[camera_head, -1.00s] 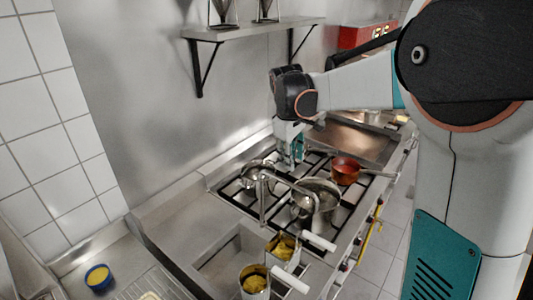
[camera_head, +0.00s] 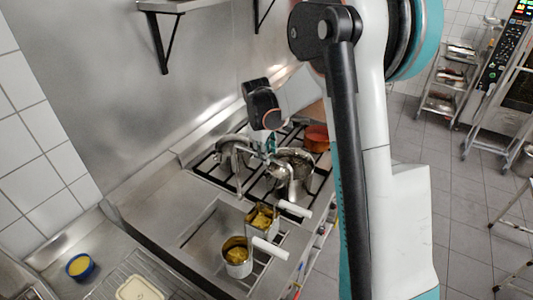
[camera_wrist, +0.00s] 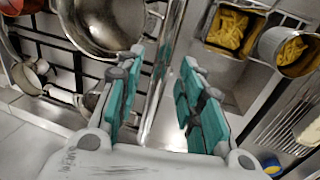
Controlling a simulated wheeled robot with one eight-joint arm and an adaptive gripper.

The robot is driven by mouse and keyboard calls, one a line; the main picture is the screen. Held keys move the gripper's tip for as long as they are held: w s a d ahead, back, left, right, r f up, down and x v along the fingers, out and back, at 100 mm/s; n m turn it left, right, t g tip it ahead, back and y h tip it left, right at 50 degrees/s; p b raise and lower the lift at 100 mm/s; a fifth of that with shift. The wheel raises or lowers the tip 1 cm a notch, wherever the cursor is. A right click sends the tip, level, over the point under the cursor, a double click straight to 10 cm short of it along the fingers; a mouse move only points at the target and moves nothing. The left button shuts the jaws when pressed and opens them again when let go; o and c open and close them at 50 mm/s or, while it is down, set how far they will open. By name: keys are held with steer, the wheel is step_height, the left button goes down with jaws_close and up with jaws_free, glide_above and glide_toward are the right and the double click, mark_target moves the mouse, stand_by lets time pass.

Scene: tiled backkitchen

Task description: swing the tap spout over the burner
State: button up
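The chrome tap (camera_head: 238,182) rises beside the sink at the front of the hob, and its thin spout reaches right toward a steel pot (camera_head: 297,160). The burner hob (camera_head: 205,170) has black grates. My gripper (camera_head: 271,143) points down just behind the spout. In the wrist view my gripper (camera_wrist: 160,100) is open, with teal pads well apart. A long chrome bar, seemingly the spout (camera_wrist: 166,75), runs through the gap between them in the picture. I cannot tell whether it is between the pads or below them; no grip shows.
A copper-red pot (camera_head: 316,138) is at the back right. A wall shelf (camera_head: 172,6) hangs above. A yellow-topped blue tub (camera_head: 80,266) sits lower left.

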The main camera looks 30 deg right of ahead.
steer(key=shift+d+f, duration=0.1)
steer(key=shift+f, duration=0.45)
jaws_close()
steer(key=shift+w, duration=0.1)
steer(key=w+d+n+t+y+b, duration=0.1)
steer(key=w+d+n+b, duration=0.4)
steer(key=w+n, duration=0.4)
steer(key=shift+w+d+n+y+b, duration=0.3)
steer(key=shift+w+d+n, duration=0.1)
steer(key=shift+d, duration=0.4)
